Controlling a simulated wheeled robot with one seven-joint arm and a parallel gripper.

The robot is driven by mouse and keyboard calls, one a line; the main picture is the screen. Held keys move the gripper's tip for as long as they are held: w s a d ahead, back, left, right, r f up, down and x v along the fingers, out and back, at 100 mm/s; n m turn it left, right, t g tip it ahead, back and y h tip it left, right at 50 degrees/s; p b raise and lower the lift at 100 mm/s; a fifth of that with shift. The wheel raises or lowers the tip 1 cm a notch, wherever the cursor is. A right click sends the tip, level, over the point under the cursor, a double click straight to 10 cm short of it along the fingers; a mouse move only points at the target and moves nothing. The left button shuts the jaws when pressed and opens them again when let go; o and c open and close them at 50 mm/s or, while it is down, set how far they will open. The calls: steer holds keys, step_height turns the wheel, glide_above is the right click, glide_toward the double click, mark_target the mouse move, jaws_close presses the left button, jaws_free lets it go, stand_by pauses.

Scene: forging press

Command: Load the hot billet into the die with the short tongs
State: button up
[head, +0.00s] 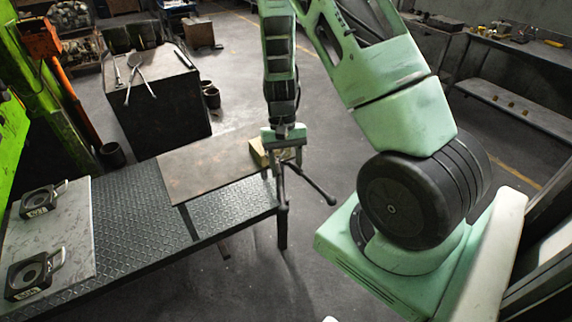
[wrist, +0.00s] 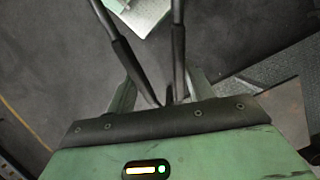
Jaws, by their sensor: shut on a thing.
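My gripper (head: 285,150) is shut on a pair of dark tongs (head: 283,190), held beside the right end of the bench plate. Two tong arms hang below the gripper, spread apart. In the wrist view, the tongs (wrist: 178,50) run up from between my gripper's fingers (wrist: 165,98). Another, paler pair of tongs (head: 136,70) lies on a dark block at the back left. I see no glowing billet.
A treadplate bench (head: 150,225) crosses the left half, with a brown plate (head: 205,170) on it. A yellowish block (head: 258,152) stands at the plate's right end, close to my gripper. The dark block (head: 165,100) stands behind. Open floor lies behind and right of the bench.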

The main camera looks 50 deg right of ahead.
stand_by(0.3)
steer(key=w+d, duration=0.1)
steer(key=w, duration=0.1)
steer(key=w+d, duration=0.4)
steer(key=w, duration=0.1)
steer(key=shift+w, duration=0.1)
jaws_close()
steer(key=shift+r+p, duration=0.1)
steer(key=shift+p, duration=0.2)
steer(key=shift+r+p, duration=1.7)
steer(key=shift+r, duration=0.7)
